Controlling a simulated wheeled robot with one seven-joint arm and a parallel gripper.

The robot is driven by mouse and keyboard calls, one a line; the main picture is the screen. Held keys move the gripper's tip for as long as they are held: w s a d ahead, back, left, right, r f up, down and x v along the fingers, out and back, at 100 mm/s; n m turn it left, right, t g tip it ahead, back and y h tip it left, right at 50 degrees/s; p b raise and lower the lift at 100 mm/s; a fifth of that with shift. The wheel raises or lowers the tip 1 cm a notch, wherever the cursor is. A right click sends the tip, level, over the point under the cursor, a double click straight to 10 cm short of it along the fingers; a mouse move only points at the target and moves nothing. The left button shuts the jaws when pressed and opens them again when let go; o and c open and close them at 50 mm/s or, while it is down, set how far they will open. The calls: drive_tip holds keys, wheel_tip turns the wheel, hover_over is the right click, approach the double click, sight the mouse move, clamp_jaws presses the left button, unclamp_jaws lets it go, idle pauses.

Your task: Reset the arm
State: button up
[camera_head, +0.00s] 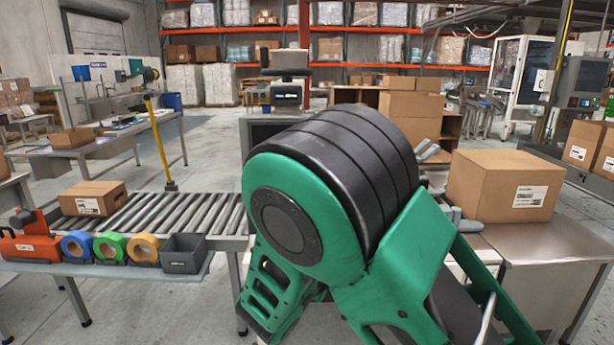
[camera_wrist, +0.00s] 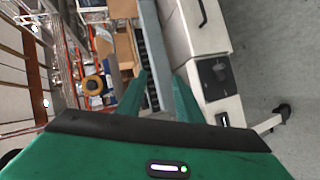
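My green and black arm (camera_head: 330,190) fills the middle of the head view, bent close to the camera. It hides much of the scene behind it. My gripper (camera_wrist: 163,82) shows in the wrist view, with two green fingers apart and nothing seen between them. The fingers point toward a long grey and dark strip and a white cabinet (camera_wrist: 198,30), seen tilted. I cannot make out the gripper in the head view.
A roller conveyor (camera_head: 215,213) with a cardboard box (camera_head: 93,198) stands at left. A tape rack with orange tape (camera_head: 144,248) and a grey bin (camera_head: 183,254) sits at its front. A large box (camera_head: 505,186) rests on a metal table (camera_head: 555,242) at right. Floor at left is partly clear.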

drive_tip(key=s+d+r+m+g, duration=0.1)
drive_tip(key=s+d+m+g, duration=0.25)
drive_tip(key=d, duration=0.55)
drive_tip(key=s+d+m+g, duration=0.3)
drive_tip(key=s+d, duration=0.2)
drive_tip(key=d, duration=0.4)
drive_tip(key=s+d+r+m+g, duration=0.1)
drive_tip(key=s+d+m+g, duration=0.25)
drive_tip(key=d, duration=0.65)
drive_tip(key=s+d+r+m+g+y, duration=0.1)
drive_tip(key=s+r+m+y, duration=0.1)
drive_tip(key=s, duration=1.1)
drive_tip(key=s+d+r+m+g+y, duration=0.1)
drive_tip(key=s+y, duration=0.4)
drive_tip(key=s, duration=0.9)
drive_tip(key=d+r+m, duration=0.1)
drive_tip(key=m, duration=0.1)
drive_tip(key=shift+s+m, duration=0.25)
drive_tip(key=shift+m, duration=0.15)
